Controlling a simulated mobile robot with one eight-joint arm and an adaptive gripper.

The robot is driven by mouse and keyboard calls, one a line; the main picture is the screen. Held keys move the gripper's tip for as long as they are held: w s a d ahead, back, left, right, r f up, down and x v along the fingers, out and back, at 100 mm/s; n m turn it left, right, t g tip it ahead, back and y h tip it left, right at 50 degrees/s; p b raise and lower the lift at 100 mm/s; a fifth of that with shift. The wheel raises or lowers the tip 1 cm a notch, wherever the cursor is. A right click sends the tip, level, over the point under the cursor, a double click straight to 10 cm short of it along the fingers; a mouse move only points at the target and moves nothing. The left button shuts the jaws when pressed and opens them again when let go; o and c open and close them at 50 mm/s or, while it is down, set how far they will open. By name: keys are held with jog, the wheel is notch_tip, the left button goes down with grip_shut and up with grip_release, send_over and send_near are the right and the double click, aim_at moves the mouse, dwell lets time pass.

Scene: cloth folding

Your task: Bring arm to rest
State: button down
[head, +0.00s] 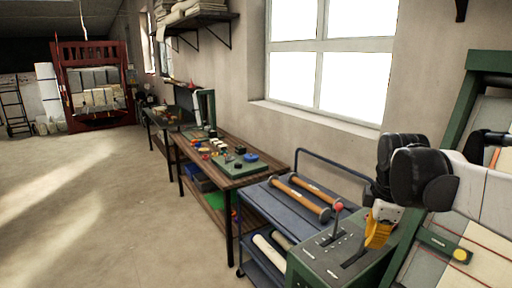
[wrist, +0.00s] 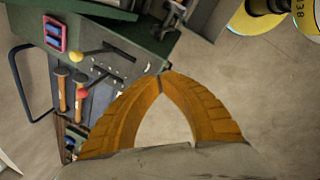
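My arm (head: 415,178), black and white, reaches in from the right in the head view. My gripper (head: 374,246) has yellow-orange fingers and points down beside a green machine (head: 310,256) with a red-knobbed lever (head: 338,208). In the wrist view my gripper (wrist: 164,75) has its two curved fingers meeting at the tips. Only the floor shows between them, and I see nothing held. The green machine (wrist: 125,47) also shows in the wrist view, beyond the fingertips, with its red knob (wrist: 82,93). I cannot tell whether the fingers touch it.
A blue cart (head: 282,205) holding wooden-handled tools (head: 300,198) stands left of the machine. Behind it is a wooden workbench (head: 240,180) with small colored items. A large green-framed machine (head: 447,240) stands at the right. The floor (head: 90,205) at left is clear.

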jog(key=s+a+f+m+t+b, duration=0.2)
jog(key=s+a+f+m+b, duration=0.1)
jog(key=s+f+m, duration=0.4)
jog(key=s+a+f+m+t+b, duration=0.2)
jog(key=s+a+f+m+b, duration=0.2)
jog(key=s+a+f+m, duration=0.1)
jog(key=s+f+m, duration=0.1)
jog(key=s+m, duration=0.1)
jog(key=s, duration=0.1)
jog(key=shift+s+a+f+t+y, duration=0.3)
jog(key=shift+s+a+f, duration=0.05)
jog(key=shift+s, duration=0.05)
